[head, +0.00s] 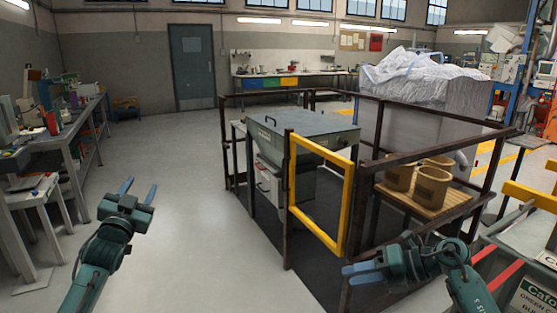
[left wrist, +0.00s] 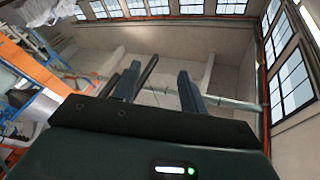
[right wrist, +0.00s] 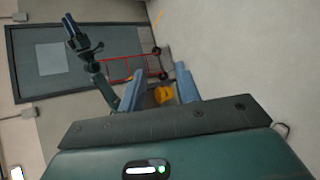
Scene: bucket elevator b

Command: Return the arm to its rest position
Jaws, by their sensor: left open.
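My left gripper (head: 139,188) hangs in free air over the bare floor at the left of the head view. Its two blue fingers are apart with nothing between them; they also stand apart in the left wrist view (left wrist: 160,85). My right gripper (head: 346,274) is at the lower right of the head view, in front of the railed enclosure and pointing left. Its fingers also show apart and empty in the right wrist view (right wrist: 157,85). Neither gripper holds anything.
A dark railing with a yellow gate (head: 346,205) surrounds a grey machine (head: 300,130). Brown buckets (head: 432,187) stand on a wooden pallet (head: 425,203) inside it. A workbench (head: 70,130) stands at left. A grey bin (head: 530,250) is close at right. The left floor is clear.

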